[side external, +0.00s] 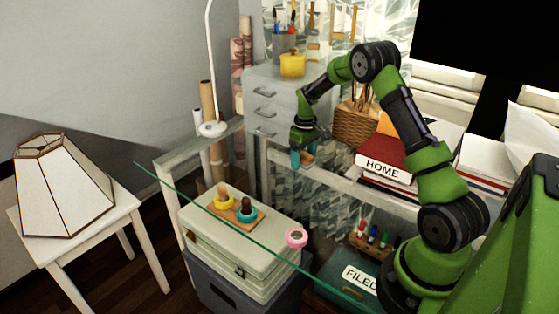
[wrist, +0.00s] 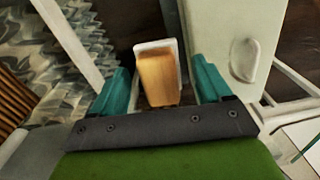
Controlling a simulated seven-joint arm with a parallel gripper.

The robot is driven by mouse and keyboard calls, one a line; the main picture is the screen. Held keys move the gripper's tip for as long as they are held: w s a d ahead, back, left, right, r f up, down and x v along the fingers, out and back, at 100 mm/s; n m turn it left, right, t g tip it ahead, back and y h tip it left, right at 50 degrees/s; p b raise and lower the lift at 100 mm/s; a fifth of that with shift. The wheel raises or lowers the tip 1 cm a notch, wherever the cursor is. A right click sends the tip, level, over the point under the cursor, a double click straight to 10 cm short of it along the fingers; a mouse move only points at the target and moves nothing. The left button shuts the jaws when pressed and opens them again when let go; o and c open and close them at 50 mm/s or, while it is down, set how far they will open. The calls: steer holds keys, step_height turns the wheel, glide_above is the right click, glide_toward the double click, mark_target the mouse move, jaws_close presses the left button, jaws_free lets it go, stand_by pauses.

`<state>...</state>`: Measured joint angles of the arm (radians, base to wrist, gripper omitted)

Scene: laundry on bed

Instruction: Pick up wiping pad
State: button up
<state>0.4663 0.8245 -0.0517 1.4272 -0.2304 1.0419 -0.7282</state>
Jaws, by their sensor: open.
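The wiping pad appears to be the tan wooden block with a white base (wrist: 158,78) in the wrist view. It lies between the two teal fingers of my gripper (wrist: 160,68), with a gap visible on each side. In the side external view my gripper (side external: 301,158) points down at the rear edge of the glass-topped desk, in front of the grey drawer unit. A small brownish piece (side external: 308,158) shows beside its fingers there, partly hidden by them. My gripper is open and holds nothing.
A wicker basket (side external: 355,125) and a stack of books (side external: 385,166) stand right of my gripper. The grey drawer unit (side external: 262,100) with a yellow pot (side external: 292,65) is behind. A white lamp (side external: 211,128) stands at left. The glass top's left part is clear.

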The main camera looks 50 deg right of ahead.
mark_target(304, 154)
steer(key=shift+c, duration=0.3)
steer(key=c, duration=1.1)
steer(key=shift+r, duration=0.15)
steer(key=shift+r, duration=0.55)
step_height(304, 154, up, 3)
steer(key=shift+f, duration=0.2)
steer(key=s+a, duration=0.2)
steer(key=s, duration=0.2)
steer(key=s+a, duration=0.3)
steer(key=s, duration=0.2)
steer(key=s+a+r, duration=0.1)
steer(key=s+a, duration=0.1)
steer(key=s, duration=0.3)
steer(key=shift+a, duration=0.35)
